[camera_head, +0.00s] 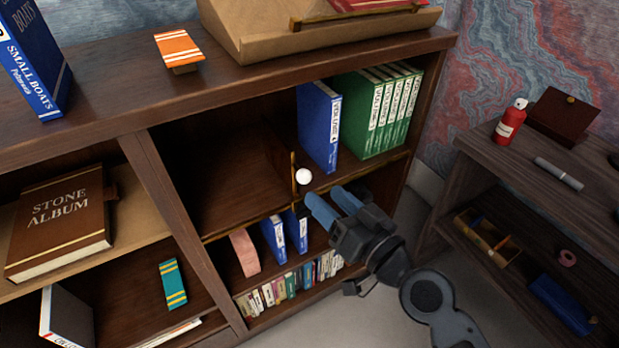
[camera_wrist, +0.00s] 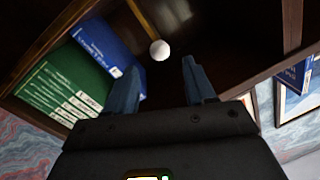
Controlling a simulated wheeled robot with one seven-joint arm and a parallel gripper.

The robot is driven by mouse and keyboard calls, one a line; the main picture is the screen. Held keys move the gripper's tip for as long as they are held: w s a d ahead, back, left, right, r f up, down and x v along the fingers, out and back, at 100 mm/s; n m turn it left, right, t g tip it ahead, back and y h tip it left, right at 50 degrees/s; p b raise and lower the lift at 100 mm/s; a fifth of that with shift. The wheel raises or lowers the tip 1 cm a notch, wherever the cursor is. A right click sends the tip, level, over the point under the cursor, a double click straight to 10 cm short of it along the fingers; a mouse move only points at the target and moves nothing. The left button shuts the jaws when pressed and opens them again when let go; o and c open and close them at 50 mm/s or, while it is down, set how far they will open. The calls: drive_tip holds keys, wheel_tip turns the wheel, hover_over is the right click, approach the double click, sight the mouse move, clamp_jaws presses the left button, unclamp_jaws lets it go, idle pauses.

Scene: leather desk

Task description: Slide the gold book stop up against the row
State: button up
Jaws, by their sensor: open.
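The gold book stop (camera_head: 293,165) is a thin upright strip with a white round knob (camera_head: 303,176), standing in the upper-right shelf compartment. It also shows in the wrist view (camera_wrist: 141,17), with its knob (camera_wrist: 160,50). The row is a blue book (camera_head: 319,125) and several green volumes (camera_head: 378,112), to the right of the stop. A gap seems to separate stop and blue book. My gripper (camera_head: 322,195) is open and empty in front of the compartment. In the wrist view the knob lies beyond and between the fingertips (camera_wrist: 159,75), apparently touching neither.
The compartment (camera_head: 225,175) left of the stop is empty. Below it, a shelf holds a pink item (camera_head: 245,252), blue books (camera_head: 273,238) and a row of small spines. A dark side table (camera_head: 550,175) with a red bottle (camera_head: 510,121) stands at right.

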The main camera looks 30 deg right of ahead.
sight(309, 180)
drive_tip(key=w, duration=0.2)
drive_tip(key=w+p, duration=0.1)
drive_tip(key=w, duration=0.1)
drive_tip(key=w+p, duration=0.1)
drive_tip(key=w, duration=0.1)
drive_tip(key=shift+w+a+r, duration=0.15)
drive_tip(key=shift+w+a, duration=0.05)
drive_tip(key=shift+a, duration=0.15)
drive_tip(key=shift+w+a, duration=0.1)
drive_tip(key=shift+w, duration=0.65)
drive_tip(key=shift+c, duration=0.2)
clamp_jaws()
